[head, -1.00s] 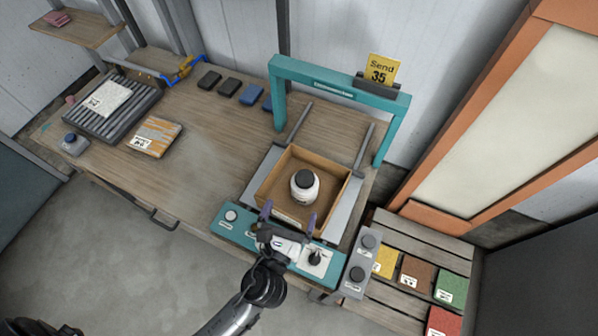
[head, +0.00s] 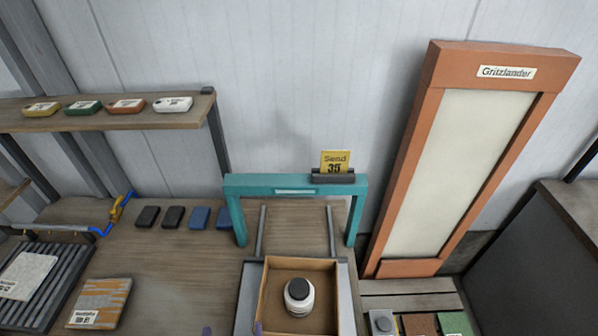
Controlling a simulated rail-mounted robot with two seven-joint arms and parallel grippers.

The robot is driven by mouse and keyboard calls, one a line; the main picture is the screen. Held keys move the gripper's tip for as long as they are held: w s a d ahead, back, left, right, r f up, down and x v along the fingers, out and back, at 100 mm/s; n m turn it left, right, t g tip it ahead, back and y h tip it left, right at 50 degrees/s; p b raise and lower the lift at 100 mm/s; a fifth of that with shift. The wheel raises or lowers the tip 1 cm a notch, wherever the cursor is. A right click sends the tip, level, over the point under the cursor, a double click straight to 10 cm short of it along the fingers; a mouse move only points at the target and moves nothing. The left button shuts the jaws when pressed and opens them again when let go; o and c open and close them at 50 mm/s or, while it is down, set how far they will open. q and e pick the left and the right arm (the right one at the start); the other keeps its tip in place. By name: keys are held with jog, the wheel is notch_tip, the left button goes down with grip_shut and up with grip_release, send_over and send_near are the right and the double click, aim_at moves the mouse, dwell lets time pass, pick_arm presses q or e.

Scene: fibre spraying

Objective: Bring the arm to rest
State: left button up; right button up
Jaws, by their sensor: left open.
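Only the two purple fingertips of my left gripper (head: 232,331) show, at the bottom edge of the head view. They stand apart with nothing seen between them, so it is open. The right fingertip is by the left side of an open brown box (head: 264,292), the left one over the table. The rest of this arm is below the picture. My right gripper is out of view. A white jar with a dark lid (head: 299,297) stands upright in the box.
A teal frame (head: 235,184) with a yellow "Send 35" card (head: 335,160) spans two rails behind the box. A tall orange-framed panel (head: 435,75) stands right. A shelf (head: 110,120) holds several coloured blocks.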

pick_arm(q)
jog(key=s+a+f+n+g, duration=0.2)
jog(key=a+n, duration=0.4)
jog(key=s+a+f+n+g+y, duration=0.1)
jog(key=s+a+f+n+g, duration=0.2)
jog(key=a+n, duration=0.3)
jog(key=s+a+f+n+g+y, duration=0.1)
jog(key=s+a+f+n+g, duration=0.1)
jog(key=a+n, duration=0.4)
jog(key=shift+s+a+f+g, duration=0.15)
jog(key=shift+s+a+g, duration=0.15)
jog(key=shift+s+g, duration=0.35)
jog(key=s+f+n+g+h, duration=0.1)
jog(key=s+f+n+g, duration=0.1)
jog(key=s+n+g, duration=0.7)
jog(key=d+f+n+t+h, duration=0.25)
jog(key=d+n, duration=0.35)
jog(key=d, duration=0.6)
notch_tip(320, 180, up, 30)
jog(key=p, duration=2.9)
jog(key=shift+a+t+h, duration=0.3)
jog(key=shift+a+h, duration=0.05)
jog(key=shift+h, duration=0.1)
pick_arm(e)
notch_tip(320, 180, up, 29)
jog(key=shift+d, duration=0.45)
jog(key=shift+r, duration=0.1)
